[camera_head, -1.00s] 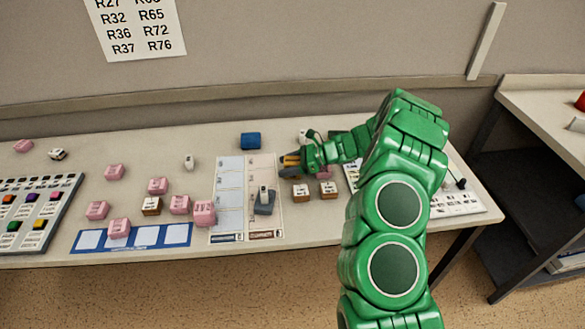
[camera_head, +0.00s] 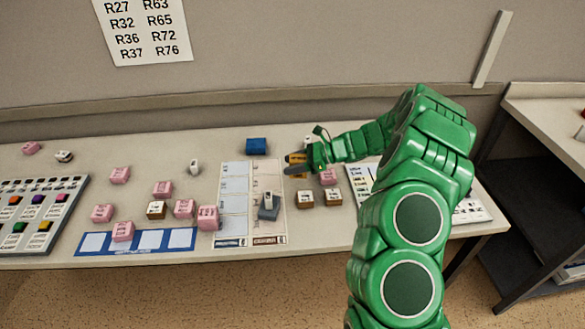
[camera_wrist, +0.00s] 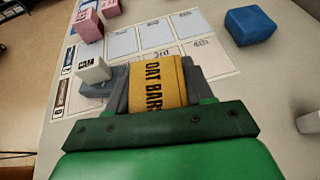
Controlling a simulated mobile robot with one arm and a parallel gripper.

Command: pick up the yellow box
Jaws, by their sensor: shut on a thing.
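The yellow box (camera_wrist: 157,82), with "OAT BAR" lettering, is between the fingers of my gripper (camera_wrist: 158,88) in the wrist view. The grey fingers press against its two sides, so my gripper is shut on it. In the head view my gripper (camera_head: 297,165) is over the right edge of the printed sheet, and a bit of the yellow box (camera_head: 295,158) shows between the fingers. The green arm comes in from the right. I cannot tell from these views how far the box is above the table.
A blue box (camera_head: 257,146) stands behind the printed sheet (camera_head: 233,200). A grey stand (camera_head: 269,210) with a white item is on the sheet. Brown-and-white cubes (camera_head: 305,197) and a pink cube (camera_head: 328,177) sit right of it. Several pink cubes (camera_head: 162,189) lie left.

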